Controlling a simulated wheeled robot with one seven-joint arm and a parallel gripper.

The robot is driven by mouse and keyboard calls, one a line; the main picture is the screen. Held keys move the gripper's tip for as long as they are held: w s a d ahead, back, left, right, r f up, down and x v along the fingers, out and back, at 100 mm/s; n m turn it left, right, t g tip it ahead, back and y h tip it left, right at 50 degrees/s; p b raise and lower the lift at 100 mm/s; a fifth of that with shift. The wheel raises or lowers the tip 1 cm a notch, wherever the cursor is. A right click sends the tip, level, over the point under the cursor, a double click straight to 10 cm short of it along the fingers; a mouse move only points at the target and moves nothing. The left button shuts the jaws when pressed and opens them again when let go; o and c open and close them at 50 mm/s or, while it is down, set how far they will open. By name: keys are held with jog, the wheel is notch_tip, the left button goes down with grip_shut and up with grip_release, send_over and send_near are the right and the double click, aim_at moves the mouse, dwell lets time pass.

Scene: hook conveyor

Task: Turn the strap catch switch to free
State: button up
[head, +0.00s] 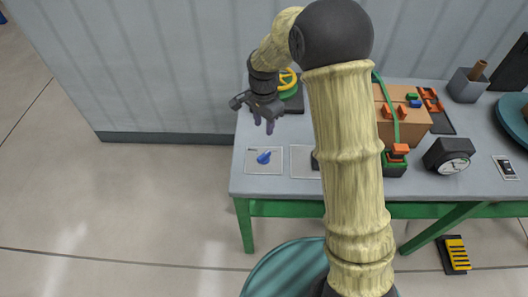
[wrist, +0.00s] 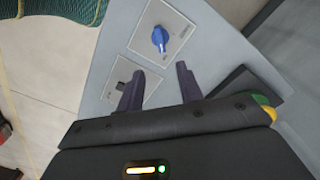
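A blue rotary knob (head: 264,157) sits on a pale plate (head: 250,168) near the table's front left corner. It also shows in the wrist view (wrist: 160,38), past my fingertips. No label is readable, so I cannot tell which position it points to. My gripper (head: 264,125) is behind the knob and above the table, fingers pointing down. In the wrist view my gripper (wrist: 160,68) has its two dark fingers apart with nothing between them, not touching the knob. A second plate (wrist: 150,85) with a small black switch (wrist: 121,88) is partly hidden by a finger.
My arm partly hides a cardboard box (head: 408,128) with a green strap (head: 394,112) and orange clips. A gauge (head: 455,163) and a dark holder (head: 466,85) stand at right. A yellow-and-black pedal (head: 455,255) is on the floor.

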aim_at(264, 155)
notch_tip(264, 155, down, 15)
jog(key=p, duration=0.2)
jog(key=shift+p, duration=0.35)
grip_shut()
